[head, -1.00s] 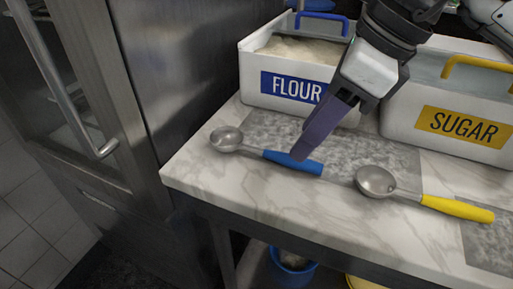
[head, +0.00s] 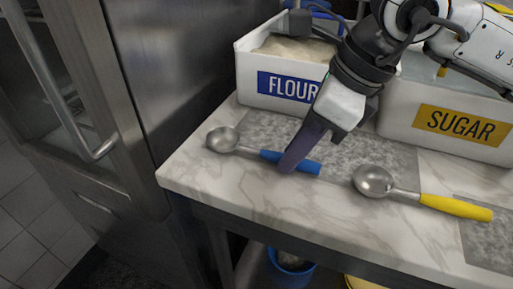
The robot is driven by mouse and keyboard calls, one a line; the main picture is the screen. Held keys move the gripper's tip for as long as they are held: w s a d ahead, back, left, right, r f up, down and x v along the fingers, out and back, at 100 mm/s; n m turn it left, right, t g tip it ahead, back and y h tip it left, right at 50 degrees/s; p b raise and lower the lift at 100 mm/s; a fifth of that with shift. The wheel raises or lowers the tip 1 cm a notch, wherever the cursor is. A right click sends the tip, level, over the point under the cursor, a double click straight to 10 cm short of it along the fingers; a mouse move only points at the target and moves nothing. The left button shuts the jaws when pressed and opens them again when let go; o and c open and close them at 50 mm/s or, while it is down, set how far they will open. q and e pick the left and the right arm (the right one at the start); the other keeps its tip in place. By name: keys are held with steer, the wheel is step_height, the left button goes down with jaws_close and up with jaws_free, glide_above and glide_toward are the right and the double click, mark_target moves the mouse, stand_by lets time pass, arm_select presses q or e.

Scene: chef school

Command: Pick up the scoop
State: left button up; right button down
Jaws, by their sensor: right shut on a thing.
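A metal scoop with a blue handle (head: 308,166) lies on the marble counter in front of the flour bin, its round bowl (head: 223,139) to the left. My right gripper (head: 290,166) reaches down over the blue handle and is shut on it; its fingers hide the middle of the handle. The scoop still appears to rest on the counter. A second metal scoop with a yellow handle (head: 456,207) lies to the right, apart from the gripper. My left gripper does not show.
A white bin labelled FLOUR (head: 247,87) and one labelled SUGAR (head: 398,125) stand behind the scoops. A grey mat (head: 385,160) lies on the counter (head: 270,205). A steel cabinet with a handle (head: 70,115) stands at the left. A blue bucket (head: 292,271) is below.

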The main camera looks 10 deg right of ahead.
step_height(320, 180, up, 10)
steer(key=p, duration=0.1)
stand_by(0.4)
steer(key=c, duration=2.5)
jaws_free()
jaws_close()
